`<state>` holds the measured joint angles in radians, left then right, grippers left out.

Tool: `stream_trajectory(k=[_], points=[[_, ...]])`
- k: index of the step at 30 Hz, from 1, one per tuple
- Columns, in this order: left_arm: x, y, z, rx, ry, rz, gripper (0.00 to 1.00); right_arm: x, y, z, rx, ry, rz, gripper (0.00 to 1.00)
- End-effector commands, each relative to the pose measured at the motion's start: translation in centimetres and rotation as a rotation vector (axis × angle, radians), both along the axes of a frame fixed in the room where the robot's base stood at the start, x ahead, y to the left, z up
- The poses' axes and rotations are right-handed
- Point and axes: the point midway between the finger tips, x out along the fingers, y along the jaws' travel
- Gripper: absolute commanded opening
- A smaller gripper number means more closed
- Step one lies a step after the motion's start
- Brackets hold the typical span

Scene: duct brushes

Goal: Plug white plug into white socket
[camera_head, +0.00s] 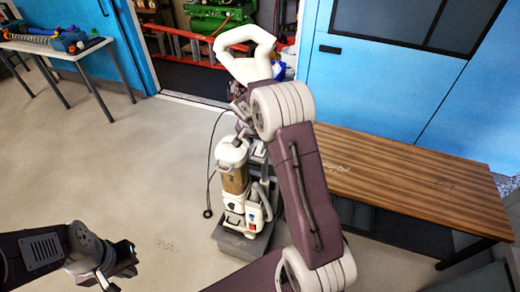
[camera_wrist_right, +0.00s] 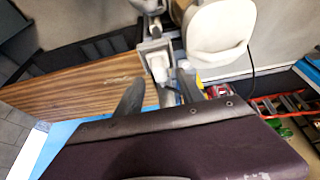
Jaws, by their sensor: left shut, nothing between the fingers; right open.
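A beige machine (camera_head: 234,178) with a tan canister stands upright on a dark grey base (camera_head: 236,243) in the middle of the head view. A small white block (camera_wrist_right: 158,66), possibly the white plug or socket, shows in the right wrist view against a grey bracket (camera_wrist_right: 152,46). My right gripper (camera_wrist_right: 160,92) is open, with its fingers apart and the white block seen beyond the gap. Contact cannot be told. In the head view the right gripper is mostly hidden by my arm. My left gripper (camera_head: 122,268) is shut and empty, low at the left, away from the machine.
A wooden bench (camera_head: 410,182) stands to the right of the machine. A black cable (camera_head: 209,165) hangs at the machine's left side. Blue cabinets (camera_head: 385,85) and red shelving (camera_head: 180,38) are behind. A table (camera_head: 75,53) stands far left. The floor at left is clear.

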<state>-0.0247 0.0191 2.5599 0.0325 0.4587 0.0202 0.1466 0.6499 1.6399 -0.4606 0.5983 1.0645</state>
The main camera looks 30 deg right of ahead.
Motion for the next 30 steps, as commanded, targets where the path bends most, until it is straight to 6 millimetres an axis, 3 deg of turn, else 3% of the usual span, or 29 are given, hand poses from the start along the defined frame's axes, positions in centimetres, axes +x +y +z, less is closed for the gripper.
stream_trajectory(k=[7,11,17,27,30], points=[[0.0,0.0,0.6,0.000,0.000,0.000,0.00,0.2,-0.3,-0.5,0.000,0.003,-0.001,0.45],[0.0,0.0,1.9,0.000,0.000,0.000,0.00,0.9,-1.0,-2.3,0.001,0.005,-0.002,0.45],[0.0,0.0,2.2,0.000,0.000,0.000,0.00,1.5,-1.6,-4.5,0.001,0.002,0.000,0.45],[0.0,0.0,2.1,0.000,0.000,0.000,0.00,1.5,-1.6,-4.7,0.001,0.001,0.000,0.45],[0.0,0.0,2.1,0.000,0.000,0.000,0.00,1.5,-1.6,-4.7,0.001,0.001,0.000,0.18]])
